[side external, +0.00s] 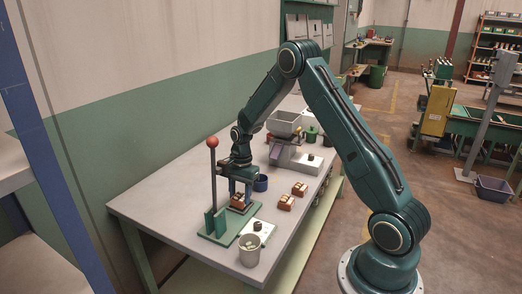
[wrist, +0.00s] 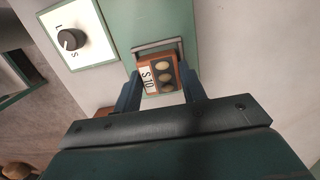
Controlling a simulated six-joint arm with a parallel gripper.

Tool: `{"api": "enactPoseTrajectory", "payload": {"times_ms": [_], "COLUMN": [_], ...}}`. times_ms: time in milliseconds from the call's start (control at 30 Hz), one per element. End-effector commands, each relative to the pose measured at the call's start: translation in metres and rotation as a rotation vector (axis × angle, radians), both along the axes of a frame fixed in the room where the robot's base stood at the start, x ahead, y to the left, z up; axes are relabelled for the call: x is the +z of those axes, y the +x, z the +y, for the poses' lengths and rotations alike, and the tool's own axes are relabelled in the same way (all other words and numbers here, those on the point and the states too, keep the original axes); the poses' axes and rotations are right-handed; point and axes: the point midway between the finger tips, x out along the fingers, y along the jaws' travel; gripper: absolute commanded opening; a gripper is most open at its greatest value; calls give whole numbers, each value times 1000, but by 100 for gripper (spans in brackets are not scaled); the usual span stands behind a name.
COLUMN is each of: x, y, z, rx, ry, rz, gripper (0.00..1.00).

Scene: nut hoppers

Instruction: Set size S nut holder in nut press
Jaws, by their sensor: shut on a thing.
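The nut press (side external: 218,226) stands at the near end of the table, with a green base and an upright lever topped by a red ball. My gripper (side external: 239,199) is over its base, shut on an orange-brown nut holder (side external: 237,203). In the wrist view the holder (wrist: 164,72) sits between my two blue fingers (wrist: 160,84). Its white label reads "S 10", and round pockets show on its top, at least two light-coloured. It lies over the green base (wrist: 150,22), beside a grey metal bracket (wrist: 158,46). I cannot tell whether it touches the base.
A white box with a dial marked L and S (wrist: 70,39) is beside the press. Two other brown holders (side external: 286,202) (side external: 299,189) lie right of it. A grey cup (side external: 249,250), a blue cup (side external: 260,183) and a grey hopper (side external: 285,122) also stand there.

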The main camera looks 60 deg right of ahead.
Motion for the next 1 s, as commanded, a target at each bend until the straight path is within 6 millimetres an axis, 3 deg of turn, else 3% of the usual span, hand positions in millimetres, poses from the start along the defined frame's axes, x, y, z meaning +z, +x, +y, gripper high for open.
{"api": "enactPoseTrajectory", "payload": {"times_ms": [1000], "x": [-9], "y": [0], "z": [0], "rx": [0], "ry": [0], "rz": [1], "gripper": [18]}}
